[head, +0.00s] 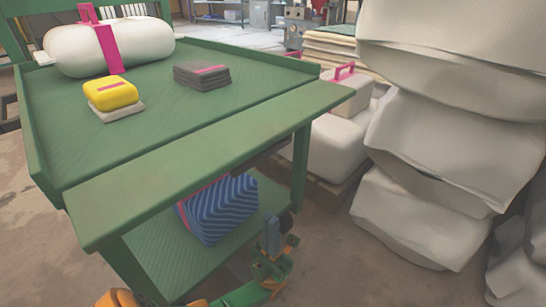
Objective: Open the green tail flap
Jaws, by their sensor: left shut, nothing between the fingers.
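The green tail flap (205,158) is a long flat board along the near edge of the green cart (95,165). It looks roughly level with the cart's deck, and a dark line separates the two. My left gripper (273,236) is at the bottom of the head view, below the flap's right half and in front of the lower shelf. It is shut and empty, and it looks apart from the flap. No latch or handle on the flap can be made out. My right gripper is not in view.
The deck carries a yellow block (112,91), a dark stack (202,75) and a white roll with a pink strap (80,50). A blue striped bundle (222,210) sits on the lower shelf (172,258). Large pale sacks (425,165) stand at right. Some floor shows between.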

